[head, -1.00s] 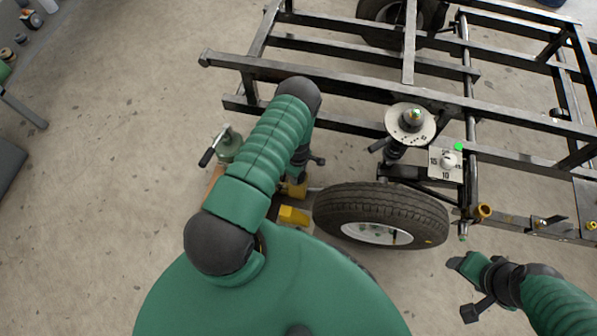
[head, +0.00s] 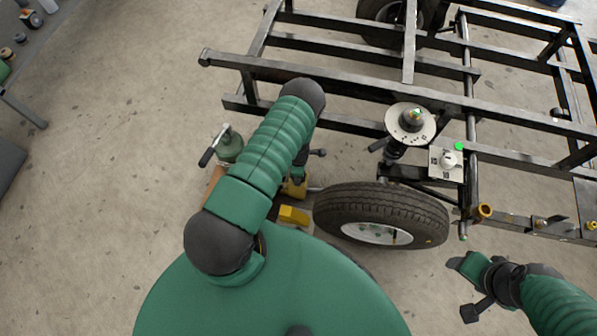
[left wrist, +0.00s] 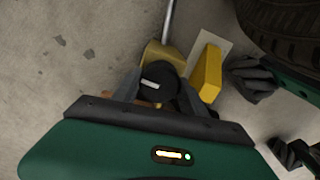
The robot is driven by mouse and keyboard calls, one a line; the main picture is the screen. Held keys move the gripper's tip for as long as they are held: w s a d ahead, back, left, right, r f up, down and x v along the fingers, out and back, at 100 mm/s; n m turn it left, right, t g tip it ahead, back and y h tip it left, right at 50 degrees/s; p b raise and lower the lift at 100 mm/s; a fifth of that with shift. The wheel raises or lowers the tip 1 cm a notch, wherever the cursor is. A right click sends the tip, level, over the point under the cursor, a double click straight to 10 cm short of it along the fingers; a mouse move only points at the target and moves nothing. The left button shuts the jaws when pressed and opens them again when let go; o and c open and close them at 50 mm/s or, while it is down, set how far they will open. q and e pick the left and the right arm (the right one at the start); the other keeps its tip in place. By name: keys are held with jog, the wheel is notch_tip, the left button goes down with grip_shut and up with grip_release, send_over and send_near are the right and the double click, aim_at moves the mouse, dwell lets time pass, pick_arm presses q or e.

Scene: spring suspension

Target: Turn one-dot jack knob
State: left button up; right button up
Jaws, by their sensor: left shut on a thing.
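My left gripper (left wrist: 158,92) is shut on a black round knob (left wrist: 158,80) with a short white mark on its face, in the left wrist view. The knob sits at the yellow jack body (left wrist: 165,54), and a metal rod runs up from there. I cannot make out a dot on the knob. In the head view the yellow jack body (head: 294,188) is partly hidden by my left arm, and the knob cannot be made out. My right gripper (head: 463,287) is open and empty, above the floor right of the front tyre.
A yellow block (head: 293,215) lies beside the jack. A marked white plate (head: 438,171) is by the spring.

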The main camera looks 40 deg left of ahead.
pick_arm(q)
jog(key=shift+w, duration=0.1)
jog(key=o, duration=1.4)
notch_tip(320, 180, up, 17)
jog(key=p, duration=0.7)
jog(key=shift+f+p, duration=0.1)
jog(key=shift+p, duration=0.2)
